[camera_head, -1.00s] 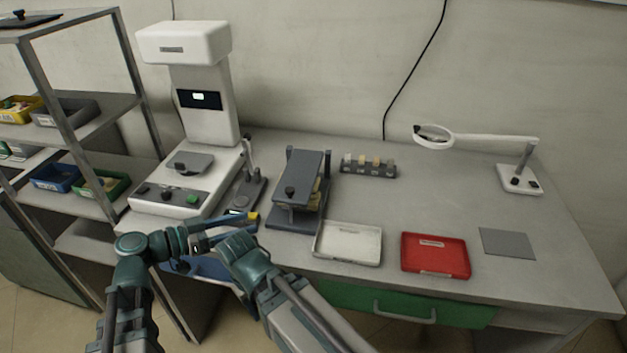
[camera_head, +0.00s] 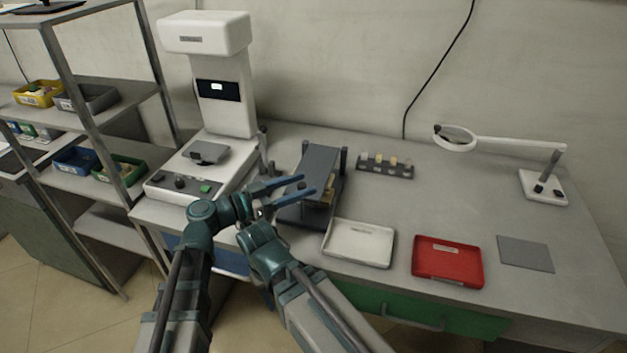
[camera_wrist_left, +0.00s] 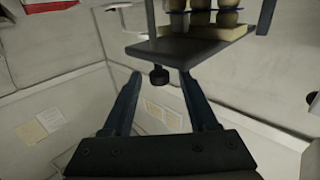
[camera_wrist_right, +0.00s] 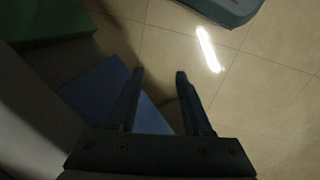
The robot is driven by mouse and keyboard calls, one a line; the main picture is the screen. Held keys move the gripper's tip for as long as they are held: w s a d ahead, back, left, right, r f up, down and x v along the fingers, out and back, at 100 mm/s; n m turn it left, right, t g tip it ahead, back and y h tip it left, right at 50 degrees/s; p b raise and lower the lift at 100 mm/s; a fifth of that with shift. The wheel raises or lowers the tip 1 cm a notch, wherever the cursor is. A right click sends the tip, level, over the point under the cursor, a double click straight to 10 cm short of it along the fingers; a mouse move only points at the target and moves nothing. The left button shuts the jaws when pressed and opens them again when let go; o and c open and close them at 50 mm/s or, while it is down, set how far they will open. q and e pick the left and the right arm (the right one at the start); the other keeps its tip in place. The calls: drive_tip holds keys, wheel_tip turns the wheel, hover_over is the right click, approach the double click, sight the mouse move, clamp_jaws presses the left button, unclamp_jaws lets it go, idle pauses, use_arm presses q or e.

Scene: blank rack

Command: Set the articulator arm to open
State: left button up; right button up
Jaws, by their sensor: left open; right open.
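The articulator (camera_head: 318,162) is a dark grey hinged device on the bench, its upper arm tilted over pale casts. In the left wrist view its flat arm plate (camera_wrist_left: 190,45) shows at the top, with a dark round knob (camera_wrist_left: 159,77) at the plate's edge. My left gripper (camera_head: 307,186) is open at the articulator's front. In the left wrist view its fingers (camera_wrist_left: 160,80) stand apart on either side of the knob, not visibly touching it. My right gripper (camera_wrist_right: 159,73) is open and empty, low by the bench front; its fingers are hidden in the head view.
A white tray (camera_head: 340,256) and a red tray (camera_head: 447,280) lie right of the articulator. A block of small samples (camera_head: 385,174) is behind. A white machine (camera_head: 225,110) stands left, a magnifier lamp (camera_head: 545,187) right. A green drawer (camera_head: 440,317) is below the bench top.

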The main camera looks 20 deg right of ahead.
sight(314, 180)
use_arm(q)
drive_tip(key=shift+w+d, duration=0.2)
drive_tip(key=shift+d, duration=0.8)
drive_tip(key=shift+w+d, duration=0.2)
drive_tip(key=shift+d, duration=0.75)
clamp_jaws()
